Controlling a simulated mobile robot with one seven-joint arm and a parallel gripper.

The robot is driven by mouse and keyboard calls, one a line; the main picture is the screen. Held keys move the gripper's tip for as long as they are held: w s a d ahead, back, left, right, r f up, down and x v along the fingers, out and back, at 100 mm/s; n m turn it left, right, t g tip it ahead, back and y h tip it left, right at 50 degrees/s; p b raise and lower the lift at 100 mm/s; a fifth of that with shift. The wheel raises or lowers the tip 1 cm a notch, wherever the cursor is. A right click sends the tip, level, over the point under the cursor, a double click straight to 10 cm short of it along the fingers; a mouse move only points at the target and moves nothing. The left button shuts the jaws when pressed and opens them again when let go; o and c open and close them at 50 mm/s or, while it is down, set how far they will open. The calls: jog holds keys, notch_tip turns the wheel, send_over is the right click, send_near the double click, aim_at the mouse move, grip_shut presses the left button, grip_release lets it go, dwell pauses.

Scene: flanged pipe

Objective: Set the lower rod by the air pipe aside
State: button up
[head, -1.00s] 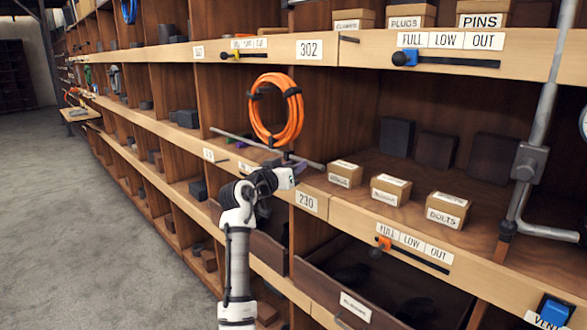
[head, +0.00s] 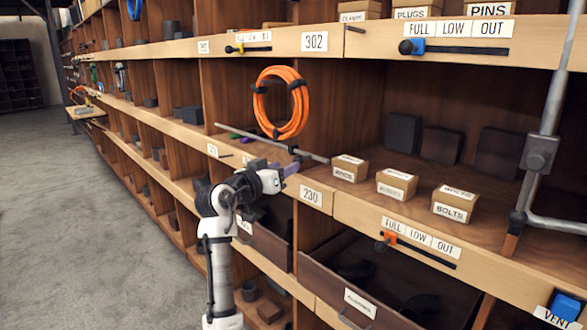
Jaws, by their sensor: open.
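A thin grey rod (head: 236,131) lies slanting across the mouth of the bay with the orange coil, from the left divider to near the small boxes. A grey pipe (head: 551,95) with a clamp block stands upright at the far right and bends along the shelf. Which of these is the air pipe is not marked. My gripper (head: 294,164) is at the rod's right part, close to the shelf lip above the 230 label. Its jaws are open. They are small and partly hidden by my wrist, so I cannot tell whether they touch or straddle the rod.
An orange coil (head: 280,103) hangs just behind the rod. Small cardboard boxes (head: 396,184) stand on the shelf to the right, near my gripper. A drawer (head: 375,285) juts out below. The aisle floor (head: 90,220) is clear.

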jog(key=b+v, duration=0.1)
jog(key=v, duration=0.5)
jog(key=shift+s+a, duration=0.25)
jog(key=shift+s, duration=0.1)
